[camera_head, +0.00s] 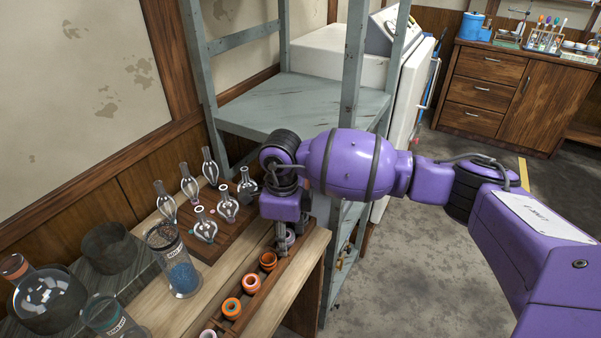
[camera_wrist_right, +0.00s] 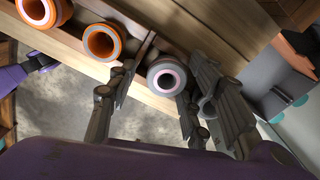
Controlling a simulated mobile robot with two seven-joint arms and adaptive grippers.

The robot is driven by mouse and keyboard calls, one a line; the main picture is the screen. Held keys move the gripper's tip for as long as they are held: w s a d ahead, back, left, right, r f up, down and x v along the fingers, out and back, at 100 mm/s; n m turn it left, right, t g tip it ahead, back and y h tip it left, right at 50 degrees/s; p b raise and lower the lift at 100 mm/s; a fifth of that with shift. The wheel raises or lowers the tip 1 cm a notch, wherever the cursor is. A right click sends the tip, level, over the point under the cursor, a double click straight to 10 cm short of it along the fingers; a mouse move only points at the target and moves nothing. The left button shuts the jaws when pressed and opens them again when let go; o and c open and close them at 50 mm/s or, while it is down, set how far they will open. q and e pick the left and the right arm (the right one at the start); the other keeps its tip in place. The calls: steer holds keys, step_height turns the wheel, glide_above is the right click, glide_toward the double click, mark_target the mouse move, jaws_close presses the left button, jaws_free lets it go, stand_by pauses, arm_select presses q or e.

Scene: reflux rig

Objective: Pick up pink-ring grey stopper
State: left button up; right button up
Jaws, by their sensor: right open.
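The pink-ring grey stopper (camera_wrist_right: 167,78) sits at the end of a row in a narrow wooden rack; its pale pink ring and dark hole face the right wrist camera. In the head view it (camera_head: 290,238) is partly hidden by my right gripper (camera_head: 281,238). In the wrist view, my right gripper (camera_wrist_right: 162,80) is open, pointing down, with one finger on each side of the stopper. I cannot tell whether either finger touches it. My left gripper is not in view.
Several orange stoppers (camera_head: 249,284) share the rack. Glass bulbs (camera_head: 189,185) stand on a wooden board left of my gripper. A glass jar of blue beads (camera_head: 183,279) stands nearer. A grey shelf unit (camera_head: 300,105) rises behind the bench.

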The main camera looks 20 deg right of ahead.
steer(key=shift+w, duration=0.1)
steer(key=c, duration=0.9)
steer(key=shift+r, duration=0.1)
steer(key=shift+c, duration=0.2)
steer(key=shift+r, duration=0.55)
step_height(320, 180, up, 2)
steer(key=shift+r, duration=0.25)
steer(key=s+d+r, duration=0.6)
steer(key=s+r, duration=0.3)
steer(key=s, duration=0.3)
steer(key=shift+s+d+r+b, duration=0.15)
steer(key=shift+s+d+b, duration=0.05)
steer(key=shift+s+b, duration=0.15)
steer(key=shift+w, duration=0.1)
